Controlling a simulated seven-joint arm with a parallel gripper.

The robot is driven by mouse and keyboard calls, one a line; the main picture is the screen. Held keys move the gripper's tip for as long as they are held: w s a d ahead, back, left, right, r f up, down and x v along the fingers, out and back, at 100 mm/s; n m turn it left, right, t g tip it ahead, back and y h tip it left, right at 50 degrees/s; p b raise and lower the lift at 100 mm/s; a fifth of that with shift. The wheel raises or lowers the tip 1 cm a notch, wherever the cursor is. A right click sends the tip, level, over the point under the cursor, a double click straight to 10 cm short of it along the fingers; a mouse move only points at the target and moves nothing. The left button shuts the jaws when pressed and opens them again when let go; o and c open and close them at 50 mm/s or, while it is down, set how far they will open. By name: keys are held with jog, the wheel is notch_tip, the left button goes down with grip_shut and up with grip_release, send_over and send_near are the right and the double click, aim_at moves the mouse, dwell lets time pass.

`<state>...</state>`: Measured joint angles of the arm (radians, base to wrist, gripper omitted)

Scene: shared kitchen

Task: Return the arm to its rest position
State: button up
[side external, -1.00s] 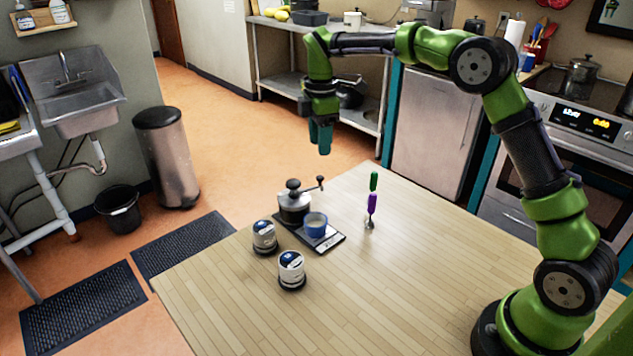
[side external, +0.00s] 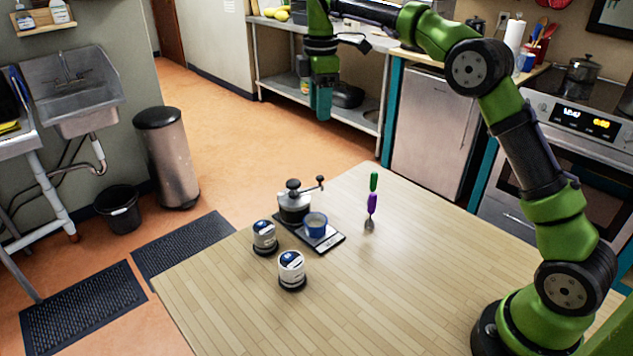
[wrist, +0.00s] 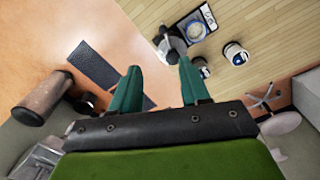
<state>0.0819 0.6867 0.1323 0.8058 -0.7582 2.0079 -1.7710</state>
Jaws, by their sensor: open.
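My gripper (side external: 323,104) is high above the far end of the wooden table in the side view, pointing down. In the wrist view its two teal fingers (wrist: 158,88) are spread apart with nothing between them. The green and black arm reaches from its base at the table's right side up and across to the left. The gripper touches nothing on the table.
On the table (side external: 390,290) stand a coffee grinder (side external: 293,203), a scale (side external: 328,240) bearing a blue cup (side external: 315,224), two canisters (side external: 264,237) (side external: 291,269), and an upright green-and-purple utensil (side external: 371,205). The table's front is clear. A steel shelf (side external: 285,85) stands behind.

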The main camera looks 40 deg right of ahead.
jog(key=s+a+m+t+y, duration=0.1)
jog(key=s+a+m+t, duration=0.1)
jog(key=s+m, duration=0.6)
jog(key=s+a+f+m+t+y, duration=0.1)
jog(key=s+m+t, duration=0.4)
jog(key=s, duration=1.6)
jog(key=a+m, duration=0.1)
jog(key=m, duration=0.2)
jog(key=shift+a+f+m, duration=0.3)
jog(key=shift+a+m, duration=0.05)
jog(key=shift+m, duration=0.05)
